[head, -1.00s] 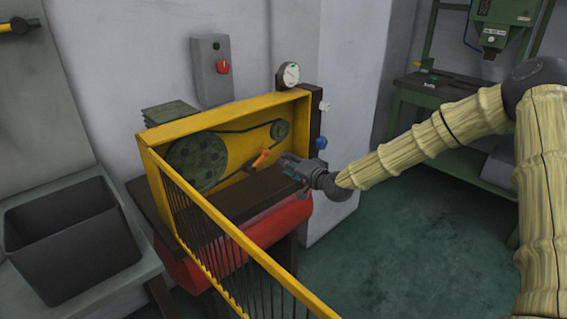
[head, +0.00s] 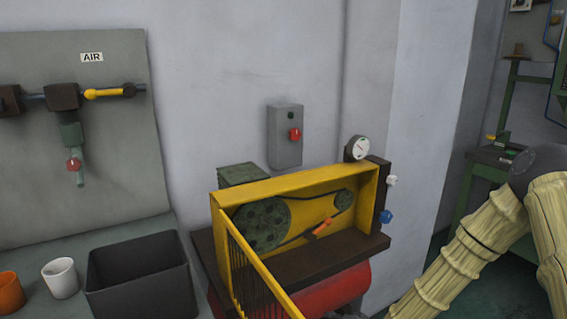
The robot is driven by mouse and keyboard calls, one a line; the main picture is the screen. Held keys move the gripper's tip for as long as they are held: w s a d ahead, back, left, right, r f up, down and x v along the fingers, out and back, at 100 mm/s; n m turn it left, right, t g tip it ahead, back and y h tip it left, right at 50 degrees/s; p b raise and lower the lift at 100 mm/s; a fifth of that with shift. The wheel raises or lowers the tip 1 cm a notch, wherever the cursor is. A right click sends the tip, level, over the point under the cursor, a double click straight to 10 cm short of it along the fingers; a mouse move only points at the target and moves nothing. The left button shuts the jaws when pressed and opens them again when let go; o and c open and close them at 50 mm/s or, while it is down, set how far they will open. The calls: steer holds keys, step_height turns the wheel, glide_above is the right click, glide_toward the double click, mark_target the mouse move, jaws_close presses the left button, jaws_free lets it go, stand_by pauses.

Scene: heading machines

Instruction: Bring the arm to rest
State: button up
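My arm (head: 463,250), in a straw-coloured ribbed cover, is folded at the right edge of the head view. Its forearm slopes down to the left and leaves the picture at the bottom. My gripper is below the frame, so its fingers and anything in them are hidden. An orange piece (head: 322,228) sits in the yellow belt housing (head: 290,187), by the belt between the large pulley (head: 262,224) and the small pulley (head: 343,199). The housing's barred yellow guard (head: 245,262) stands swung open toward me.
A red tank (head: 335,288) lies under the housing. A dark bin (head: 140,270), a white cup (head: 60,278) and an orange cup (head: 10,292) stand on the left bench. A grey switch box (head: 285,135) and a gauge (head: 358,148) are behind. A green workbench (head: 490,160) stands at right.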

steer(key=s+d+f+n+g+h+p, duration=0.1)
steer(key=s+f+g+p, duration=0.3)
steer(key=s, duration=0.7)
steer(key=s+f+n+g+h+b, duration=0.1)
steer(key=s+f, duration=0.4)
steer(key=s, duration=0.7)
steer(key=s+d+n+g+h+p, duration=0.1)
steer(key=s+d+g, duration=0.1)
steer(key=s, duration=0.7)
steer(key=s+d+n+g+h+p, duration=0.1)
steer(key=s+d+g+h, duration=0.1)
steer(key=s, duration=0.7)
steer(key=shift+d+n, duration=0.3)
steer(key=shift+d, duration=0.6)
steer(key=shift+s, duration=0.1)
